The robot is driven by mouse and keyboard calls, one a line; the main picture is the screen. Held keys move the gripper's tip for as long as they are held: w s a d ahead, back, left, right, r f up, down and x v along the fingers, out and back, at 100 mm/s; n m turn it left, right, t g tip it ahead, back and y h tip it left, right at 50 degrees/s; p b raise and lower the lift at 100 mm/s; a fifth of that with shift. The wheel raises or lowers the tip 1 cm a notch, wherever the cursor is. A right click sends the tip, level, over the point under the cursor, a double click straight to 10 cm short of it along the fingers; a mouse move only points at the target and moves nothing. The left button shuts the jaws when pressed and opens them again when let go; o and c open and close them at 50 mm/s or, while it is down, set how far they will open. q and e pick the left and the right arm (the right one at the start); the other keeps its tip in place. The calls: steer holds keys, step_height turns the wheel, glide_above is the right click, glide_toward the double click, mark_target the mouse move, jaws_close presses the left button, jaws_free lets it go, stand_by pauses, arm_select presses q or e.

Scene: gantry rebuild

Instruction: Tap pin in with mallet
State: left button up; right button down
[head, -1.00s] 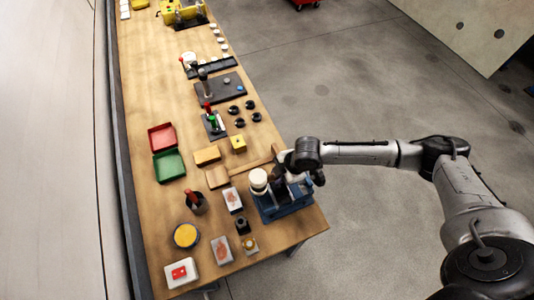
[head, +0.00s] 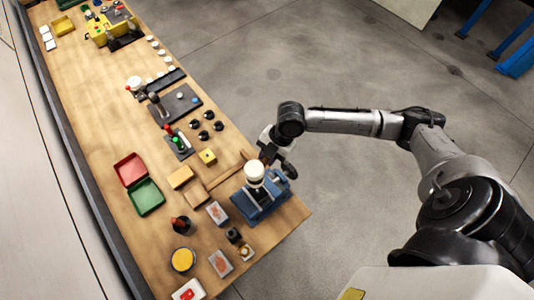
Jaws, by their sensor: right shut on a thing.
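The wooden mallet shows at the near right part of the bench, with its block head (head: 195,194) at the lower left and its handle (head: 224,174) running up and right towards my right gripper. My right gripper (head: 266,157) is at the bench's right edge, shut on the handle's end; its fingers are partly hidden and small. A blue fixture (head: 262,205) stands just below the gripper, with a white round-topped piece (head: 254,171) upright on it. I cannot make out the pin for certain. My left gripper is not in view.
A dark cup (head: 181,225), cards and a yellow-topped disc (head: 182,260) lie in front.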

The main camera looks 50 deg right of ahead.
steer(key=shift+f+n+b, duration=0.3)
steer(key=shift+f+b, duration=0.05)
steer(key=shift+b, duration=0.05)
step_height(320, 180, down, 3)
steer(key=b, duration=0.3)
steer(key=shift+r, duration=0.1)
